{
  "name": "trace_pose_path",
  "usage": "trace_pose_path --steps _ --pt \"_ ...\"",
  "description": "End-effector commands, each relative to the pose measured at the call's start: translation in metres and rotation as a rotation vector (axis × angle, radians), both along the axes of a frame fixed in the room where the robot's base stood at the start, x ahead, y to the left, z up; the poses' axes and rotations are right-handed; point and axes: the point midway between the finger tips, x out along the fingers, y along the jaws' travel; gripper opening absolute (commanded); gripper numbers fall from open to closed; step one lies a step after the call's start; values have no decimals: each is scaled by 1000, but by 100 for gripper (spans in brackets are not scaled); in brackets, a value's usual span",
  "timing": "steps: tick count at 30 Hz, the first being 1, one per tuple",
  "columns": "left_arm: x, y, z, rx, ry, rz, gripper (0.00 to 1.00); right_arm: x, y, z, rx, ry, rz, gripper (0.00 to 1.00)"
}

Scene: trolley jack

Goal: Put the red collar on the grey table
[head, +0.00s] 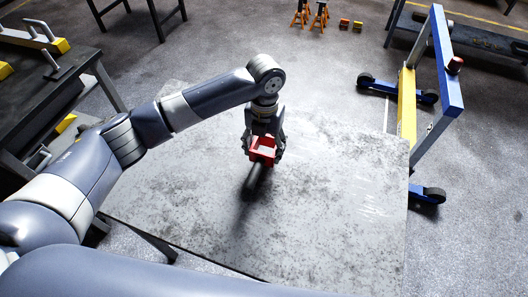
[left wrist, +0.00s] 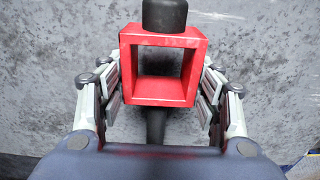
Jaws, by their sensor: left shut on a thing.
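The red collar (head: 262,150) is a square, hollow frame with black cylindrical parts. One black part sticks out toward the near side in the head view. In the left wrist view the red collar (left wrist: 160,38) has a thick black end above it and a thinner black stem below. My left gripper (head: 264,156) points down, shut on the red collar, with a finger on each side; it also shows in the left wrist view (left wrist: 160,80). The collar is over the middle of the grey table (head: 335,210). I cannot tell whether it touches the tabletop. My right gripper is not in view.
The grey tabletop is otherwise bare. A blue and yellow wheeled frame (head: 444,70) stands beside its right edge. A dark bench (head: 50,85) with yellow-based parts stands at the left. Orange stands (head: 301,14) and small blocks are on the far floor.

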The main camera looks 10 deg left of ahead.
Motion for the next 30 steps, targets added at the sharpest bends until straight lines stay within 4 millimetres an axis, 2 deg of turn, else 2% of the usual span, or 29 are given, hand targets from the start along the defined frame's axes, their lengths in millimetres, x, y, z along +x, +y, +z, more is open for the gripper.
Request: trace_pose_path --steps 7,17,18,21,30 --pt "-1 0 -28 1 1 -1 31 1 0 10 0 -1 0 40" --pt "-1 -1 -32 0 0 -1 31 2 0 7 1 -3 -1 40" --pt "-2 0 -34 1 2 -1 62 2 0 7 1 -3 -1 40" --pt "-2 0 -33 1 1 -1 80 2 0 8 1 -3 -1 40" --pt "-2 0 -33 1 1 -1 80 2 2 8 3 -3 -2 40"
